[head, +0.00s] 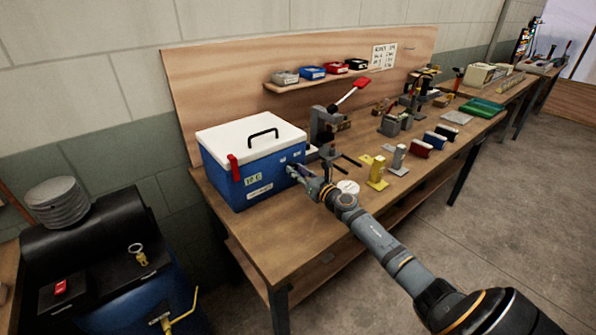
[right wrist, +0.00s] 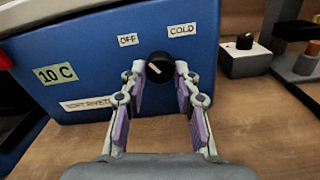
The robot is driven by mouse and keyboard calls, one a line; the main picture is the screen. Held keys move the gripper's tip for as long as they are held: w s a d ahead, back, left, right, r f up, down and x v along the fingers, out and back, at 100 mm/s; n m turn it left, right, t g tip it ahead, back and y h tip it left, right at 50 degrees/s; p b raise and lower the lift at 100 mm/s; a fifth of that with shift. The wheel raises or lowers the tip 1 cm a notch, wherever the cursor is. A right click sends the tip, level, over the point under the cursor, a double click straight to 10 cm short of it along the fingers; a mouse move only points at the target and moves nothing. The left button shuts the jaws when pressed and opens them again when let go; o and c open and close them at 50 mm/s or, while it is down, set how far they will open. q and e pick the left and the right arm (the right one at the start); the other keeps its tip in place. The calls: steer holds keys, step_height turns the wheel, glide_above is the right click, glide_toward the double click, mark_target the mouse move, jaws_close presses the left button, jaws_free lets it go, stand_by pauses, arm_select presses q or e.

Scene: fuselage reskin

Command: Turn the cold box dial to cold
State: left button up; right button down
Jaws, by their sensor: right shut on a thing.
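The cold box (head: 228,178) is a blue chest with a white lid, on the left end of the workbench. In the right wrist view its blue front (right wrist: 85,58) carries a black dial (right wrist: 160,69) below an OFF label (right wrist: 128,40) and a COLD label (right wrist: 182,30). The dial's white mark points up and left, toward OFF. A 10 C tag (right wrist: 55,74) is left of it. My right gripper (head: 291,170) is at the box's front, its fingers on either side of the dial, shut on it. My left gripper is not in view.
The wooden workbench (head: 285,230) has free room in front of the box. A press with a red handle (head: 352,93) and yellow bracket (head: 377,172) stand farther right.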

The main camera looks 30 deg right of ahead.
steer(key=m+p, duration=0.1)
steer(key=m, duration=0.3)
steer(key=shift+r+m, duration=0.1)
steer(key=shift+m, duration=0.2)
steer(key=m+p, duration=0.2)
steer(key=m, duration=0.1)
steer(key=shift+a+m, duration=0.1)
steer(key=shift+m, duration=0.2)
steer(key=m+p, duration=0.2)
steer(key=m, duration=0.2)
steer(key=shift+m+p, duration=0.6)
steer(key=shift+m, duration=1.1)
steer(key=c, duration=1)
jaws_free()
steer(key=shift+w, duration=0.1)
